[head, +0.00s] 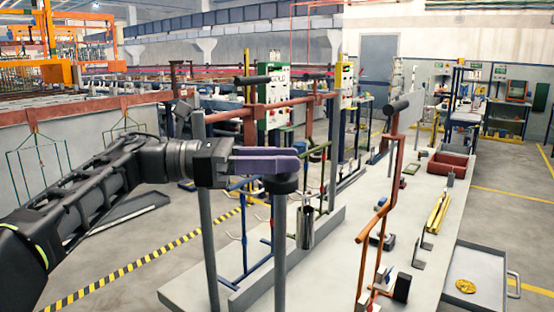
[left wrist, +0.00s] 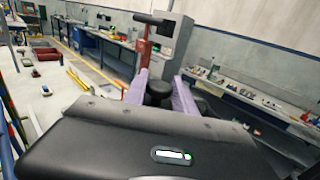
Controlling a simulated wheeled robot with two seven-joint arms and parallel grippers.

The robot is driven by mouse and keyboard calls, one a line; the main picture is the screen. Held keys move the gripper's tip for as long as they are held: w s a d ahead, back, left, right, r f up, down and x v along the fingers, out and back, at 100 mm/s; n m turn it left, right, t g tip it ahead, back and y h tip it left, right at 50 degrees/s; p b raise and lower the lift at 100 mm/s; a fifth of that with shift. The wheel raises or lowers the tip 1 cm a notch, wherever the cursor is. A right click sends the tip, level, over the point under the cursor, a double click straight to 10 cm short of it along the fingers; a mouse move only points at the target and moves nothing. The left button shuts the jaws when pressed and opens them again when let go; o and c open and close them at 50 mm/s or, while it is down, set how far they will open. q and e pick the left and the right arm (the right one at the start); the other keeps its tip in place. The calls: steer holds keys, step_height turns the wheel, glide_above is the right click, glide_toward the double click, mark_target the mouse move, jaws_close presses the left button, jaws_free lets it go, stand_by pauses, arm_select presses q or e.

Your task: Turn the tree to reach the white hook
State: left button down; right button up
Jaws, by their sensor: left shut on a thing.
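My left gripper (head: 297,162) has purple fingers and is shut on a black knob (head: 281,184). The knob caps a grey upright post (head: 280,245). In the left wrist view the knob (left wrist: 158,90) sits between the two purple fingers. Behind the post stands a blue rack (head: 243,228) with small pale hooks (head: 265,241) on its sides. I cannot tell for sure which hook is the white one. My right gripper is out of view.
The grey bench (head: 430,215) runs to the back right. It holds yellow bars (head: 437,213), a red bin (head: 447,163) and small parts. A grey tray (head: 475,258) holds a yellow disc (head: 465,286). A metal cylinder (head: 305,228) stands near the post. Floor at left is open.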

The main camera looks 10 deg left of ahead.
arm_select(q)
steer(key=c, duration=1.1)
jaws_free()
steer(key=shift+a, duration=0.15)
steer(key=shift+a+p, duration=0.5)
steer(key=shift+a, duration=0.05)
steer(key=shift+s+a+p, duration=0.15)
steer(key=shift+a+p, duration=0.25)
steer(key=shift+a, duration=0.3)
steer(key=shift+s+a+p, duration=0.1)
steer(key=shift+s+a, duration=0.2)
steer(key=shift+a, duration=1.2)
steer(key=shift+s+a+p, duration=0.1)
steer(key=shift+s+a, duration=0.15)
steer(key=shift+a, duration=1.3)
steer(key=shift+s+a+p, duration=0.1)
steer(key=shift+s+a, duration=0.2)
steer(key=shift+a, duration=1.2)
